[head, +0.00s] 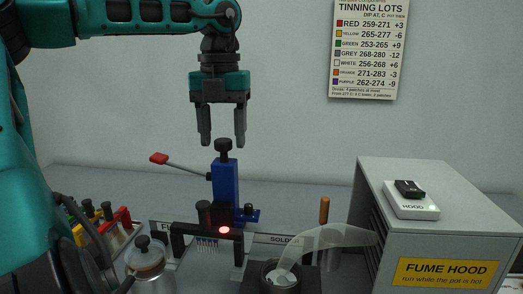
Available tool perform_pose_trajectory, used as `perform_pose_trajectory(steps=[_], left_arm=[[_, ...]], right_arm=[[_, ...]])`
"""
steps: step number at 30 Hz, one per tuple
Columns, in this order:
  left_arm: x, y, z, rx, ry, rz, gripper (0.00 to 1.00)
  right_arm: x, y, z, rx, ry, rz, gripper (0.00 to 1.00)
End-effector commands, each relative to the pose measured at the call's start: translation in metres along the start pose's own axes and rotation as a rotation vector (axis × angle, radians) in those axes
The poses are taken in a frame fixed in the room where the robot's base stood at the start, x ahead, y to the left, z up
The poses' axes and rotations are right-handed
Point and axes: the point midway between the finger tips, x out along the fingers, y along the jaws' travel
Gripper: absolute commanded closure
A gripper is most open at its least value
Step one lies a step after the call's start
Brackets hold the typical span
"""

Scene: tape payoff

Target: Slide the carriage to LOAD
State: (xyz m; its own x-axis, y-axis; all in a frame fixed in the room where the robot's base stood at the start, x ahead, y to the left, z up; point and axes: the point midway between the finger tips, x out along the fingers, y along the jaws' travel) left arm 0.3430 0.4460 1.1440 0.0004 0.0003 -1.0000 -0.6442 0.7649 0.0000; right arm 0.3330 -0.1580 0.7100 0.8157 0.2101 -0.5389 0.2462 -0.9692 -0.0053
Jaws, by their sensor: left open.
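My left gripper (222,138) points straight down with its two fingers apart and nothing seen between them. It is just above, or in front of, a black knob (223,148) on top of an upright blue block (225,181). I cannot tell whether the fingers touch the knob. A lever with a red grip (158,158) sticks out left from the block. Below are a black frame (185,229), a lit red lamp (224,230) and a comb-like row of pins (207,245). I cannot tell which part is the carriage, and no LOAD mark is readable. My right gripper is not in view.
A grey fume hood (430,190) stands at the right with a white switch box (411,200) on top. A pot (281,277) with a pale curved duct (335,238) is at front centre. A metal jar (149,264) and coloured-handled tools (106,219) are at left.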

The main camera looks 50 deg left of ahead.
Motion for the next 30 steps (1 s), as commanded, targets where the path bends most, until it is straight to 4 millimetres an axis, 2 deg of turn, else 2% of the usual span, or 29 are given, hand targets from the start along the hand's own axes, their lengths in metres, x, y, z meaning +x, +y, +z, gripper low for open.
perform_pose_trajectory(steps=[1,9,15,30], left_arm=[[-0.008,0.0,0.0,0.0,0.0,0.0,0.43],[-0.03,0.0,0.0,0.0,0.0,0.0,0.43],[-0.043,0.0,0.0,0.0,0.001,0.0,0.43],[-0.044,0.0,0.0,0.0,0.001,0.0,0.43]], right_arm=[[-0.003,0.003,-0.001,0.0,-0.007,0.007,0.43],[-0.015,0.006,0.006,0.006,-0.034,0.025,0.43],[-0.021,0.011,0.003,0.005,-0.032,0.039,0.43],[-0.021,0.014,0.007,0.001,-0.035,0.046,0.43]])
